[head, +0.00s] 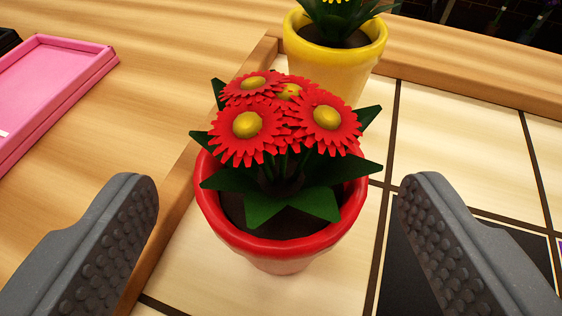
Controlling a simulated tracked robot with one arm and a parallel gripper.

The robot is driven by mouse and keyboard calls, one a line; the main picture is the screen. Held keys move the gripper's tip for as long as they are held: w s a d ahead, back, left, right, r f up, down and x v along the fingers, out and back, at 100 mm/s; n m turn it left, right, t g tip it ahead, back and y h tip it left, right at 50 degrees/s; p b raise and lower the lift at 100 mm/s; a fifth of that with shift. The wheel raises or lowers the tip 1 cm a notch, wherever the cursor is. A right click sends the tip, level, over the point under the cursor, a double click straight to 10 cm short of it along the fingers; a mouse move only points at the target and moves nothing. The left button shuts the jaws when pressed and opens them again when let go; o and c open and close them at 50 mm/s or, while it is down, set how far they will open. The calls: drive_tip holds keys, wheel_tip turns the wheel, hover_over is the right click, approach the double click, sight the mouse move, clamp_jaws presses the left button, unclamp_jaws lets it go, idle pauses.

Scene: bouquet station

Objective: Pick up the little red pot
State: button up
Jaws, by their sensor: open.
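The little red pot (268,247) stands upright in the middle of the head view, with dark soil, green leaves and several red flowers with yellow centres. It stands on a pale tiled surface with dark lines, close to a raised wooden edge on its left. My gripper (278,197) is open and empty. One finger shows to the left of the pot and the other to the right, with a clear gap on each side. The lower part of the pot is partly hidden under its wide rim.
A yellow pot (335,62) with a plant stands just behind the red pot. A pink tray (55,90) lies on the wooden table (185,45) at the left. A wooden ledge (470,75) runs along the back right. A dark square panel (402,262) lies at the lower right.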

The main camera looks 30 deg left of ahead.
drive_tip(key=shift+r+b+x, duration=0.1)
drive_tip(key=shift+b+x, duration=0.1)
drive_tip(key=shift+x, duration=1.1)
drive_tip(key=shift+r+b+x, duration=0.15)
drive_tip(key=shift+b+x, duration=0.05)
drive_tip(key=shift+x, duration=1.1)
drive_tip(key=shift+w, duration=0.1)
drive_tip(key=c, duration=1.4)
